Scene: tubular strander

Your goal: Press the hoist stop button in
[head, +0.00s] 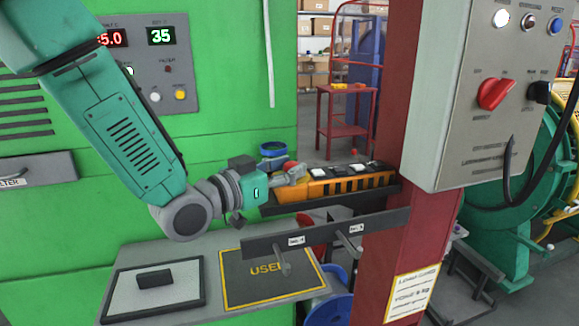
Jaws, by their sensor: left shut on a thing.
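An orange hoist pendant (345,181) lies on a dark shelf (335,201) fixed by the red column. Light and dark buttons show along its top. My left gripper (293,174) reaches in from the left and is shut at the pendant's left end, on the pendant as far as I can tell. A small red part (289,166) shows right at the fingers; it looks like the stop button, but the fingers partly hide it and I cannot tell whether it is pressed in. My right gripper is out of view.
A grey control box (485,130) with a red rotary switch is on the red column (395,130) to the right. A bar with labelled hooks (325,233) crosses below the shelf. A blue ring (272,148) is behind the gripper. A grey table with a yellow-edged mat (268,292) lies below.

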